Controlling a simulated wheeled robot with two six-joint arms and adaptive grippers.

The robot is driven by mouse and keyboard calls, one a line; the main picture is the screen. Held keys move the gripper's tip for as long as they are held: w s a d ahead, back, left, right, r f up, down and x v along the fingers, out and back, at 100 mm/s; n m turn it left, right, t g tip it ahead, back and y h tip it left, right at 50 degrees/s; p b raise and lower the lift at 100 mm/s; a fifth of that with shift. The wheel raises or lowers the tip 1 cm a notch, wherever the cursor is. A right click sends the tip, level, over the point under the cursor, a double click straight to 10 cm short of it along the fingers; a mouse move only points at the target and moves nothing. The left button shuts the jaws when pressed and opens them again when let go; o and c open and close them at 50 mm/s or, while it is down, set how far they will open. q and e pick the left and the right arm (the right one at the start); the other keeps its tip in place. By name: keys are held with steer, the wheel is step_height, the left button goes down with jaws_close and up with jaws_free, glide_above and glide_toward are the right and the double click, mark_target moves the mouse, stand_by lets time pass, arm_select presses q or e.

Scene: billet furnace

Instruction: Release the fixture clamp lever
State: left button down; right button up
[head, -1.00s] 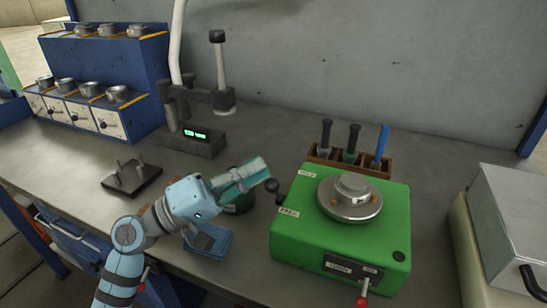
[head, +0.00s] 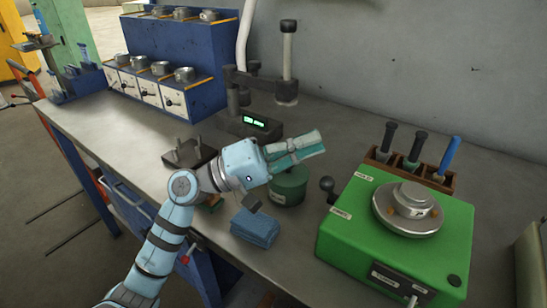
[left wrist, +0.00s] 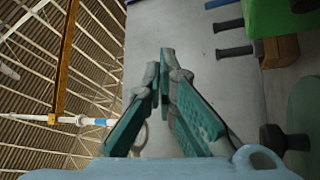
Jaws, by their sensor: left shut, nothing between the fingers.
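The green fixture (head: 350,240) stands at the right of the bench in the head view, with a round metal chuck (head: 412,208) on top. A lever with a black ball knob (head: 327,184) stands at its left side, near two small white labels. A second, pale lever (head: 412,302) sits on its front face. My left gripper (head: 322,146) is shut and empty, with its teal fingers above and behind the black knob, apart from it. Its fingertips (left wrist: 165,58) meet in the left wrist view. My right gripper is not in view.
A dark green round canister (head: 289,187) stands under my left gripper, and a folded blue cloth (head: 255,227) lies in front of it. A wooden rack (head: 440,181) with handled tools stands behind the fixture. A gauge stand (head: 252,125) is at the back.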

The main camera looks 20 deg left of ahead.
arm_select(q)
steer(key=f+b+v, duration=0.1)
steer(key=b+v, duration=0.3)
steer(key=v, duration=0.6)
steer(key=shift+w+f+b, duration=0.3)
steer(key=shift+w+b, duration=0.05)
steer(key=shift+w, duration=0.05)
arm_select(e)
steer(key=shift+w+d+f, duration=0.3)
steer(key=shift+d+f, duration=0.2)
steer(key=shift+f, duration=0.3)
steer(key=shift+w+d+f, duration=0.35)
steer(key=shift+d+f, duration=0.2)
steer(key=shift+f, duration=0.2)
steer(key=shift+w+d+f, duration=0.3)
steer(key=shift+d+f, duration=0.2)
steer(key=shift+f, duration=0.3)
arm_select(q)
steer(key=shift+d, duration=0.1)
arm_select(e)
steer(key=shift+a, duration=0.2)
